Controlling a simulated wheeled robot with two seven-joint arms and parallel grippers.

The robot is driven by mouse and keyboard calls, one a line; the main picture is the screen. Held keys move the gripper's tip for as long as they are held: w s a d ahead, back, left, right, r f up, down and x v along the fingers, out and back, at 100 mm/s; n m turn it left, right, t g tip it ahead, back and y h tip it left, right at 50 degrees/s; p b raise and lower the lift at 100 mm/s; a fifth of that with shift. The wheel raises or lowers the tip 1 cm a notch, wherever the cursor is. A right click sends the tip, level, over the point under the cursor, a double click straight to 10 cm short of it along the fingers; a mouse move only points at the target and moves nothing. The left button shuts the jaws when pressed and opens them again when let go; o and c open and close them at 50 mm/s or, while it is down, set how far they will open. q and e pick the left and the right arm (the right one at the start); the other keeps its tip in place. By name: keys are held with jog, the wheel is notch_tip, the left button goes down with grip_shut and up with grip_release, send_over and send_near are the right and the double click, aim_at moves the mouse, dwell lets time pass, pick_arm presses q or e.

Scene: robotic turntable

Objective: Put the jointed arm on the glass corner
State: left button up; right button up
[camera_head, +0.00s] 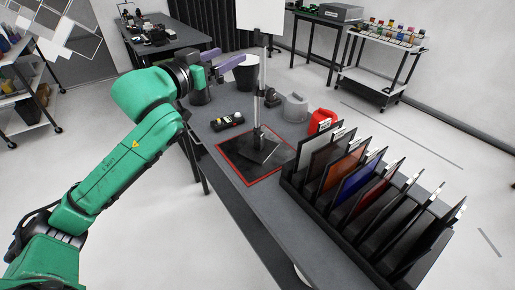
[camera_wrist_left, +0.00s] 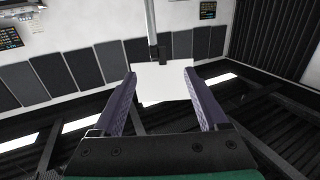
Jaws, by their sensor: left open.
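I cannot tell for sure which thing is the jointed arm. No label marks a glass corner. A thin upright stand (camera_head: 257,105) rises from a dark base within a red-outlined square (camera_head: 224,150) on the grey table and carries a white panel (camera_head: 262,14). My left gripper (camera_head: 226,63) has purple fingers spread apart and empty, pointing right toward the stand's pole. In the left wrist view, which looks upside down, the white panel (camera_wrist_left: 162,84) shows beyond the open fingers, with its pole (camera_wrist_left: 151,28) above it. My right gripper is out of view.
A black rack (camera_head: 345,228) of coloured panels fills the table's near right. A small black device (camera_head: 228,121), a black bin (camera_head: 246,74), a grey rounded object (camera_head: 294,108) and a red container (camera_head: 321,121) stand around the square. A white cart (camera_head: 380,74) stands behind.

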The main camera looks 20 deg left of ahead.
aim_at(258, 42)
pick_arm(q)
jog(key=p+x, duration=0.1)
jog(key=x, duration=0.2)
jog(key=p+x, duration=0.2)
jog(key=x, duration=0.1)
jog(key=p+x, duration=0.1)
jog(key=x, duration=0.2)
jog(key=shift+w+d+r, duration=0.15)
jog(key=shift+d+r, duration=0.15)
jog(key=shift+d, duration=0.2)
jog(key=p+x, duration=0.2)
jog(key=x, duration=0.1)
jog(key=p+x, duration=0.1)
jog(key=shift+w+a+p, duration=0.2)
jog(key=shift+w+p, duration=0.1)
jog(key=shift+w, duration=0.05)
jog(key=shift+w+d+f, duration=0.25)
jog(key=shift+w, duration=0.1)
jog(key=shift+s+a, duration=0.15)
grip_shut()
